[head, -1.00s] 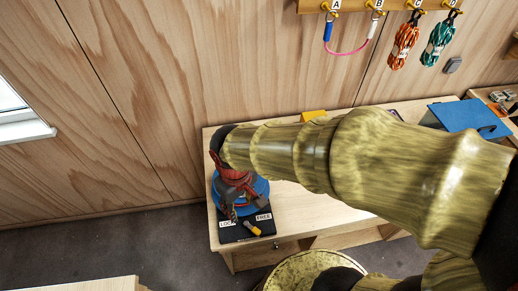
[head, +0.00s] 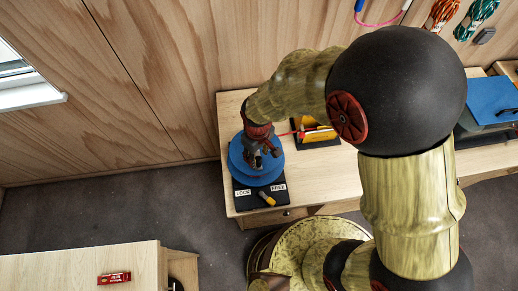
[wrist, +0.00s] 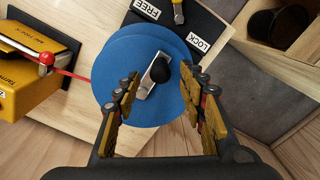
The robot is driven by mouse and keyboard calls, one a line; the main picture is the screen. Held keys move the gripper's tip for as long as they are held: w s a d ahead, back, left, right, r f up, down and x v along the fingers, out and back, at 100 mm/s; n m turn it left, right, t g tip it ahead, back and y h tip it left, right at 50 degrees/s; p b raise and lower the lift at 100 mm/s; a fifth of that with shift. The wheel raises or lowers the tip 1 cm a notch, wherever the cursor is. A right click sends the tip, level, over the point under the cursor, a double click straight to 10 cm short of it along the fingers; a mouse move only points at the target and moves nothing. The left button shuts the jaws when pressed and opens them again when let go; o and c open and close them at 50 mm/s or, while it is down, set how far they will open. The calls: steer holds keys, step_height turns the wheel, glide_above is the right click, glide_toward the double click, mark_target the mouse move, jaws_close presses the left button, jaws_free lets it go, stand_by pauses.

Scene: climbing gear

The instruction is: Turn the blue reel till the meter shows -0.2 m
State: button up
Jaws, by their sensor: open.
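The blue reel (head: 240,163) lies flat on a black base at the left end of the bench. In the wrist view the reel (wrist: 120,65) carries a grey crank arm with a black knob (wrist: 161,71). My gripper (wrist: 163,88) is above the reel with its fingers apart, one on each side of the crank and knob; I cannot tell whether they touch. In the head view my gripper (head: 262,150) covers the crank. The yellow meter box (head: 314,130) stands right of the reel, and shows in the wrist view (wrist: 28,75); its reading is not legible.
A yellow-tipped lever (head: 267,199) sits between the LOCK (head: 243,193) and FREE (head: 278,187) labels, nearer FREE. A blue case (head: 492,100) stands farther right.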

mark_target(259, 158)
steer(key=shift+f, duration=1.65)
steer(key=shift+c, duration=0.3)
jaws_close()
steer(key=shift+d, duration=0.1)
steer(key=shift+w+d, duration=0.3)
steer(key=shift+d, duration=0.45)
steer(key=w+d, duration=0.3)
steer(key=shift+w+d+b, duration=0.15)
steer(key=shift+w+d, duration=0.05)
steer(key=shift+w, duration=0.4)
steer(key=shift+w+d+b, duration=0.15)
steer(key=shift+w, duration=0.45)
